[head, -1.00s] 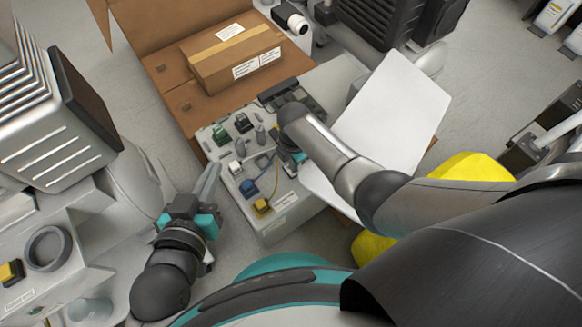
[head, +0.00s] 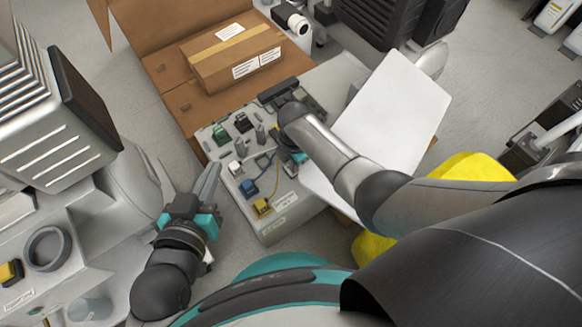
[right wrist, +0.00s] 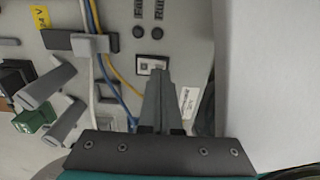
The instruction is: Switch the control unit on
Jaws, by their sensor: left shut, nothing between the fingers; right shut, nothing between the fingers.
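The control unit (head: 286,213) is a grey box with several plugs, switches and cables on its top, in the middle of the head view. Its panel (right wrist: 190,48) fills much of the right wrist view. A small white switch in a frame (right wrist: 151,62) sits below two dark round lamps. My right gripper (right wrist: 158,74) is shut and empty, its tips right at the switch's lower edge; I cannot tell whether they touch it. In the head view my right arm hides the switch and most of that gripper. My left gripper (head: 213,170) is shut and empty, left of the unit.
An open cardboard box (head: 160,60) with a taped carton (head: 235,58) stands behind the unit. A white sheet-like panel (head: 392,115) lies to its right. A grey compressor (head: 55,130) stands at left. Blue, yellow and white cables (right wrist: 100,75) run left of the right fingers.

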